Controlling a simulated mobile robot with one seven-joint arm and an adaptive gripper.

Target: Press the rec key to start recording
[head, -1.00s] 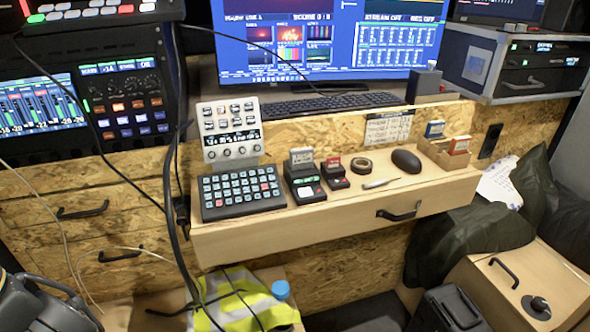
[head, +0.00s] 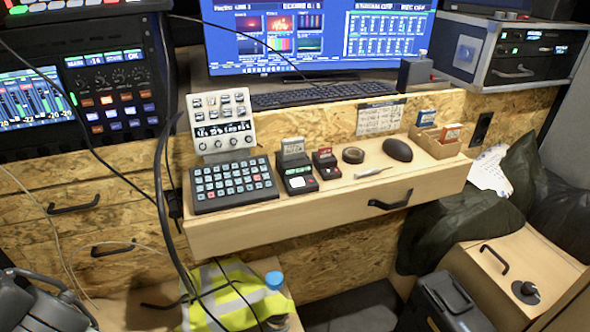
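A black keypad (head: 233,184) with rows of pale keys and a few reddish ones lies at the left end of the wooden shelf. A white control panel (head: 220,122) with buttons, a small display and knobs stands tilted behind it. The key labels are too small to read, so I cannot tell which is the rec key. The monitor (head: 318,68) shows a header on the right that seems to read "REC OFF". My gripper cannot be made out in the head view; a dark grey shape at the lower left may be part of my arm.
The wooden shelf (head: 330,217) also holds two small card devices (head: 297,179), a tape roll, a mouse (head: 397,149) and a card box (head: 439,147). Black cables (head: 161,200) hang just left of the keypad.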

